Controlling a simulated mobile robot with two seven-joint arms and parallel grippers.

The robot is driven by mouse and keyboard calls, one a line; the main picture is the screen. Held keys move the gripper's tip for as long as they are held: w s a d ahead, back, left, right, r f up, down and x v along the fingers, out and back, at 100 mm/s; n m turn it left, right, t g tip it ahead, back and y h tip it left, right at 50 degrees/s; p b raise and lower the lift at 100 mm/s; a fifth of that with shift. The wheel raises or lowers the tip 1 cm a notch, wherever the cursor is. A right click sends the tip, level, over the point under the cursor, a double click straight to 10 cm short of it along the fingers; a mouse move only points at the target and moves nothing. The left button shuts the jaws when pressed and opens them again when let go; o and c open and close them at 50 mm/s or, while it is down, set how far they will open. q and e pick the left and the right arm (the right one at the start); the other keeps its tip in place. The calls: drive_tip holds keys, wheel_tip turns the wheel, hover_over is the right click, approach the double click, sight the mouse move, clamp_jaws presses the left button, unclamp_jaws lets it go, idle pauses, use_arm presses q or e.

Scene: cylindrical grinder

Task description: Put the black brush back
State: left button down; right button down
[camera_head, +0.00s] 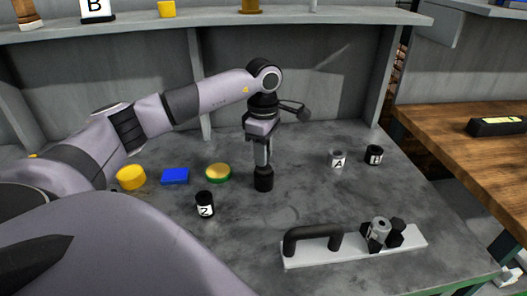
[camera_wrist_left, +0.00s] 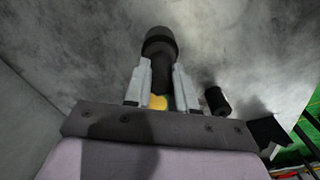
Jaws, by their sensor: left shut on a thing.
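My left gripper (camera_head: 262,158) points down over the middle of the grey bench and is shut on the black brush (camera_head: 263,180). Only the brush's thick dark round end shows clearly below the fingers; I cannot tell whether it touches the bench top. In the left wrist view the black brush (camera_wrist_left: 160,45) sticks out between the two grey fingertips of my left gripper (camera_wrist_left: 160,72), its narrower part between them. My right gripper is not in view.
On the grey bench (camera_head: 340,195) stand a yellow cylinder (camera_head: 130,177), blue block (camera_head: 175,176), green-rimmed yellow disc (camera_head: 218,172) and small pots marked 2 (camera_head: 204,204), A (camera_head: 338,159) and B (camera_head: 374,155). A white plate (camera_head: 350,250) with a black handle lies in front. A shelf (camera_head: 220,22) runs behind.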

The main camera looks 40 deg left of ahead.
use_arm(q)
drive_tip(key=shift+f, duration=0.45)
drive_tip(key=c, duration=0.9)
unclamp_jaws()
drive_tip(key=shift+c, duration=0.2)
wheel_tip(320, 180, up, 13)
drive_tip(key=shift+f, duration=0.1)
